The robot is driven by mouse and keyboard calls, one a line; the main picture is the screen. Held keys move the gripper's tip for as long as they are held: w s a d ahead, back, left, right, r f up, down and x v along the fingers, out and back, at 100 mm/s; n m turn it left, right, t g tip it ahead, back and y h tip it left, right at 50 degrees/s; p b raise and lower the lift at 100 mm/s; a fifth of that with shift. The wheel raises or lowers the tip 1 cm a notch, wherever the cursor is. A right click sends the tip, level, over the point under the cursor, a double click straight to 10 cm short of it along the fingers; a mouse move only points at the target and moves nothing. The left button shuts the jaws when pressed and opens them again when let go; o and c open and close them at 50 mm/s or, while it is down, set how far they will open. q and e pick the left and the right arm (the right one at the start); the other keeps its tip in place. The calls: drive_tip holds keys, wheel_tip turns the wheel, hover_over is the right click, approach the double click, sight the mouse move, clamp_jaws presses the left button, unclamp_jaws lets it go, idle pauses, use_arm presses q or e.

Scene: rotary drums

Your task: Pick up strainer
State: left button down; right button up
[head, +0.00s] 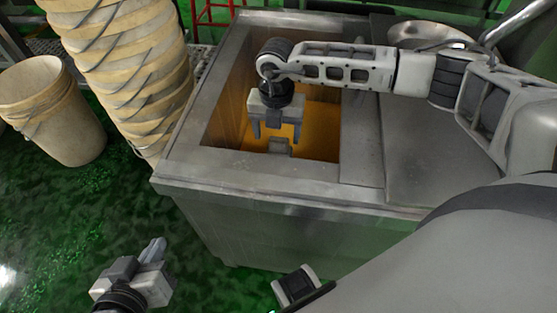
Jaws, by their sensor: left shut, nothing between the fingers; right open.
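My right gripper (276,132) hangs open with its fingers pointing down, inside the opening of a metal vat (265,185) that holds orange liquid (318,130). A small grey block-like piece (280,146) shows just below and between the fingers; I cannot tell whether it is part of the strainer, and I see no contact. A round shiny metal bowl (425,33) sits at the back right, partly hidden by my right arm; I cannot tell whether it is a strainer. My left gripper (154,249) is shut and empty, low over the green floor left of the vat.
A tall stack of beige buckets (128,65) stands against the vat's left side. A single beige bucket (50,110) stands further left. A shiny metal bar (518,20) shows at the top right. The green floor (150,205) in front of the buckets is clear.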

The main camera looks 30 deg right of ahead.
sight(278, 141)
drive_tip(key=f, duration=0.1)
drive_tip(key=f+b, duration=0.1)
drive_tip(key=f, duration=0.2)
drive_tip(key=shift+d+f, duration=0.1)
drive_tip(key=shift+d, duration=0.15)
drive_tip(key=shift+f, duration=0.25)
drive_tip(key=c, duration=1.3)
use_arm(q)
drive_tip(key=shift+d+r+t+h, duration=0.25)
drive_tip(key=shift+r+t+h, duration=0.05)
drive_tip(key=shift+r+t, duration=0.2)
use_arm(e)
drive_tip(key=shift+w+r, duration=0.1)
drive_tip(key=shift+c, duration=0.6)
